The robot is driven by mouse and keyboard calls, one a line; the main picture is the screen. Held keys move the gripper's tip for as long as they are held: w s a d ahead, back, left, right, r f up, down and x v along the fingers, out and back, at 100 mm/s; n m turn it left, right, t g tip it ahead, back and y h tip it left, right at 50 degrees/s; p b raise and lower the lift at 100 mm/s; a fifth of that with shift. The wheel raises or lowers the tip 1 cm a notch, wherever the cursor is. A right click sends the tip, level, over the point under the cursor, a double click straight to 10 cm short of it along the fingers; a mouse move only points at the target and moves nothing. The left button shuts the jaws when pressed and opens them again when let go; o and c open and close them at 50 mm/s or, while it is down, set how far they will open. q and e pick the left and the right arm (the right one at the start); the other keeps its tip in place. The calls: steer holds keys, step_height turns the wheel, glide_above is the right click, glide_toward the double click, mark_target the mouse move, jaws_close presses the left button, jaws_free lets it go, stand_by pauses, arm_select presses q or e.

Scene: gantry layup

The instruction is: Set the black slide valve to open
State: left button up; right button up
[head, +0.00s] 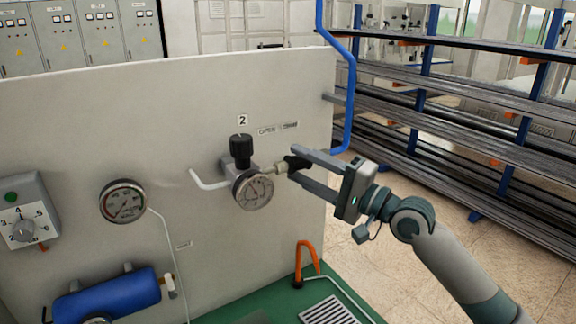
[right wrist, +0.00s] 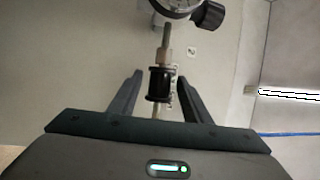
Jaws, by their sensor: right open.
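The black slide valve (head: 297,163) is a small black sleeve on the thin line to the right of the gauge on the upright panel. It also shows in the right wrist view as a black spool-like collar (right wrist: 160,84) on a metal rod. My right gripper (head: 293,164) is open, with one finger on each side of the valve. In the right wrist view the fingers (right wrist: 160,73) stand apart with visible gaps beside the collar. A label plate (head: 277,129) above reads OPEN on its left; its right part is unclear. My left gripper is out of view.
A pressure gauge (head: 253,190) and a black knob (head: 241,146) under a "2" tag sit left of the valve. A blue pipe (head: 350,95) runs down the panel's right edge. Racks (head: 450,130) fill the right background.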

steer(key=b+v, duration=0.4)
steer(key=v, duration=0.7)
steer(key=shift+s, duration=0.35)
steer(key=shift+d+f, duration=0.15)
